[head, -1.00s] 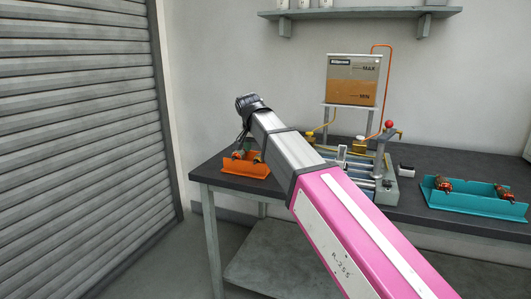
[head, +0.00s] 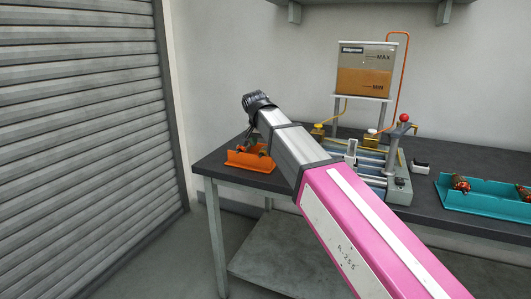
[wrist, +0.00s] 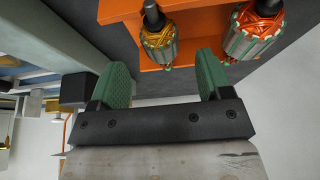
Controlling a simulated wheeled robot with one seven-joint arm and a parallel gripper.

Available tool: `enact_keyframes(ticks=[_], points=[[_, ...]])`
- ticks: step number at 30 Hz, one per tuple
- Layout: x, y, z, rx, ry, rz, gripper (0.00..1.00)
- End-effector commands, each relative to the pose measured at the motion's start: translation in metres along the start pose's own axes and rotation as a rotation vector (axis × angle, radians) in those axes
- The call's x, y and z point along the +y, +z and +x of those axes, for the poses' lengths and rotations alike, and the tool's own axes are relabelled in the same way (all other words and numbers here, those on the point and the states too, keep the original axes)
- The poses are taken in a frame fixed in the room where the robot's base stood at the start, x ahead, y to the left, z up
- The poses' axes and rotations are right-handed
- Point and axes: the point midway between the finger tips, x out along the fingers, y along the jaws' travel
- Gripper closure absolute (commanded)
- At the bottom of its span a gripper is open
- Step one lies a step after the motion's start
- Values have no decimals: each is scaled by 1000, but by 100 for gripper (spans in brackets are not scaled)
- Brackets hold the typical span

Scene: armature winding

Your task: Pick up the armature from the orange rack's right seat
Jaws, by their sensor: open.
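The orange rack (head: 251,162) stands on the left end of the dark bench and fills the top of the wrist view (wrist: 118,12). It holds two armatures there, each with a dark shaft. One, with gold windings (wrist: 158,42), shows in line with the gap between my fingers. The other, with copper-orange windings (wrist: 252,34), lies to the right, outside the right finger. My gripper (wrist: 163,72) is open and empty, its green fingers close to the rack. In the head view my arm hides most of the gripper and part of the rack.
A winding machine (head: 398,190) with a red knob stands right of the rack, with a tank (head: 365,70) behind it. A teal rack (head: 485,200) with armatures is at the far right. A grey shutter (head: 80,140) is on the left.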

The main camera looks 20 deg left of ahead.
Motion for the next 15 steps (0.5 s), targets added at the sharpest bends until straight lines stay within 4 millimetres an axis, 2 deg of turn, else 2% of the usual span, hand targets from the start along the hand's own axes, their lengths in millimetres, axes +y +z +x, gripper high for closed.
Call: enact_keyframes(ticks=[9, 15], points=[[-2, 0, 41, -2, 2, 1, 28], [-2, 0, 45, 0, 0, 1, 28]])
